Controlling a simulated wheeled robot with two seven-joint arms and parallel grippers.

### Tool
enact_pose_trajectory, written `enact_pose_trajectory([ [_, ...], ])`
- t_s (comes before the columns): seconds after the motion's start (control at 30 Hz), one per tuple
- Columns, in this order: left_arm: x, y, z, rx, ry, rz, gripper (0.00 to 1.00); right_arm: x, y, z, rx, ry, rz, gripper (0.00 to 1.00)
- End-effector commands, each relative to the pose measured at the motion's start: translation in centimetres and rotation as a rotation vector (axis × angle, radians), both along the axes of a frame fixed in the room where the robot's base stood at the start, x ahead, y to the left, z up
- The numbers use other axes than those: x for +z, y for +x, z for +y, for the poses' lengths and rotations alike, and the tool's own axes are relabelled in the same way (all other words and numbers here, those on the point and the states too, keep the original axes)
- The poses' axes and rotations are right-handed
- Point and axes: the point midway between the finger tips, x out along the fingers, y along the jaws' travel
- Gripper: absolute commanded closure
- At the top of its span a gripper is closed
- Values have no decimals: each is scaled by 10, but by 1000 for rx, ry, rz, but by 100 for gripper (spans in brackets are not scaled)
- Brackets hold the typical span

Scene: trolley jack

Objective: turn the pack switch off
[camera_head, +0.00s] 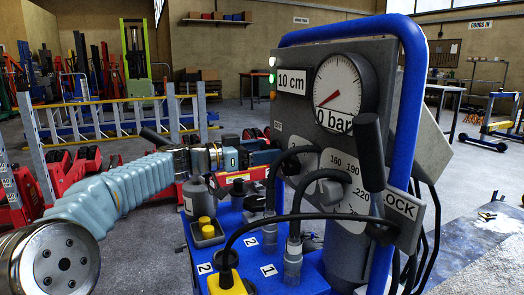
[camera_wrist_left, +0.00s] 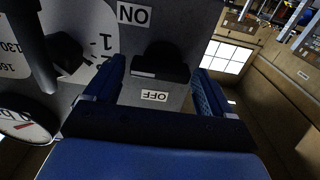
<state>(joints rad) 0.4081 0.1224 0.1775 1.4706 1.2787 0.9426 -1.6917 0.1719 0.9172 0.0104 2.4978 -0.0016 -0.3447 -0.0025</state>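The pack switch (camera_wrist_left: 160,62) is a black block on the grey panel in the left wrist view. An ON label (camera_wrist_left: 133,14) and an OFF label (camera_wrist_left: 155,96) sit on either side of it, both inverted in this view. I cannot tell for sure which way the switch is set. My left gripper (camera_wrist_left: 158,72) is open, with one blue finger on each side of the switch; contact is not clear. In the head view my left gripper (camera_head: 262,156) reaches the left side of the panel, and the switch is hidden there. My right gripper is not in view.
The grey console (camera_head: 295,118) carries a round gauge (camera_head: 342,92), a 10 cm display (camera_head: 292,82), a lit green lamp (camera_head: 271,78) and black hoses. A blue tube frame (camera_head: 410,110) surrounds it. Below my left gripper are a grey bottle (camera_head: 196,198) and yellow caps (camera_head: 206,226).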

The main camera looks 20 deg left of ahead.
Motion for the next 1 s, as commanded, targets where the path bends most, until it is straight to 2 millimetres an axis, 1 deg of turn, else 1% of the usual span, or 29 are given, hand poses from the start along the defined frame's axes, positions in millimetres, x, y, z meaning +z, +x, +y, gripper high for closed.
enact_pose_trajectory([
  [0.03,0,0,0,0,0,0,25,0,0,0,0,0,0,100],
  [0.2,0,0,0,0,0,0,51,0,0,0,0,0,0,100],
  [0.27,0,0,0,0,0,0,60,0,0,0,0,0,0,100],
  [0.3,0,0,0,0,0,0,62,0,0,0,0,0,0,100],
  [0.67,-1,0,1,0,-52,47,62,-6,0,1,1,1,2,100],
  [1.0,-2,1,1,0,-249,222,62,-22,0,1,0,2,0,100],
])
